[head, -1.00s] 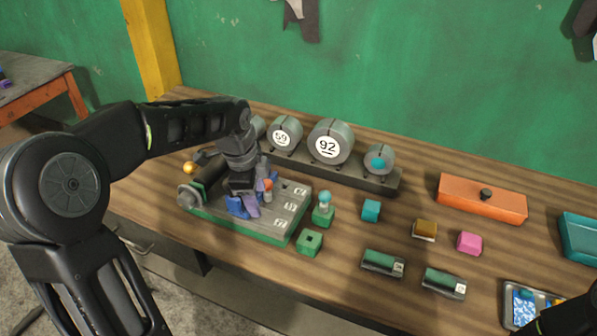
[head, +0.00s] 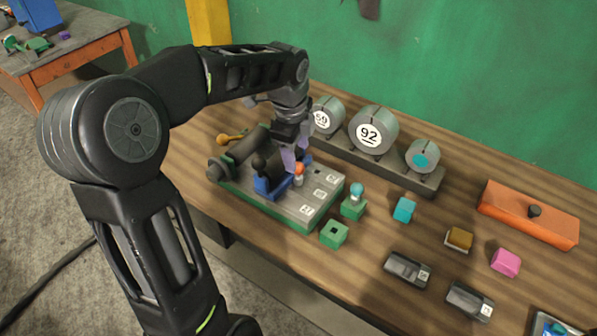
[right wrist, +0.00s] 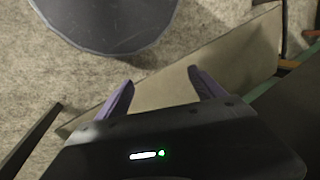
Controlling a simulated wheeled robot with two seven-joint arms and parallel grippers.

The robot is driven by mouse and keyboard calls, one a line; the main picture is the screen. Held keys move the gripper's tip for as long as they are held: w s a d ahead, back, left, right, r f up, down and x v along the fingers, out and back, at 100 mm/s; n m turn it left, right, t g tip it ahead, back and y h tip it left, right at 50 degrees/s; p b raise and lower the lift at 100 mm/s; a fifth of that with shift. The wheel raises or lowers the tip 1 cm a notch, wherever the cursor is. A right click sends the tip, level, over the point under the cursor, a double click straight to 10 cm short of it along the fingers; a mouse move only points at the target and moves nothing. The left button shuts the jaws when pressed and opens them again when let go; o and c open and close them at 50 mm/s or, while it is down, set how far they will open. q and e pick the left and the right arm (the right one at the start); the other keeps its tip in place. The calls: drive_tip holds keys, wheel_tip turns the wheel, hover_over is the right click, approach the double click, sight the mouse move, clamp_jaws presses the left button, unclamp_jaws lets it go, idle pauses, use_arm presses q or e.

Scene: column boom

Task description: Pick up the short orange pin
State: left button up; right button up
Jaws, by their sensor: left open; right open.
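The short orange pin (head: 299,171), with an orange top and a pale body, stands upright on the grey-topped green board (head: 319,187). My left gripper (head: 296,158) has its pale purple fingers pointing down just behind and above the pin in the head view. It is open and holds nothing. Whether a finger touches the pin I cannot tell. A blue block (head: 268,187) with dark knobs sits on the board to the left of the pin. My right gripper (right wrist: 162,92) is open and empty in the right wrist view, with floor below it.
A teal-topped pin stands in a green block (head: 353,206); an empty green block (head: 334,234) is close by. Round weights (head: 373,130) stand on a rack behind the board. A teal cube (head: 404,210), a pink block (head: 505,263) and an orange box (head: 528,216) lie to the right.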

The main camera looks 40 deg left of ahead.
sight(299, 165)
use_arm(q)
drive_tip(key=f, duration=0.1)
drive_tip(key=f+p, duration=0.1)
drive_tip(key=f, duration=0.3)
drive_tip(key=shift+w+f, duration=0.1)
drive_tip(key=shift+w, duration=0.25)
drive_tip(key=shift+c, duration=0.2)
clamp_jaws()
idle(0.7)
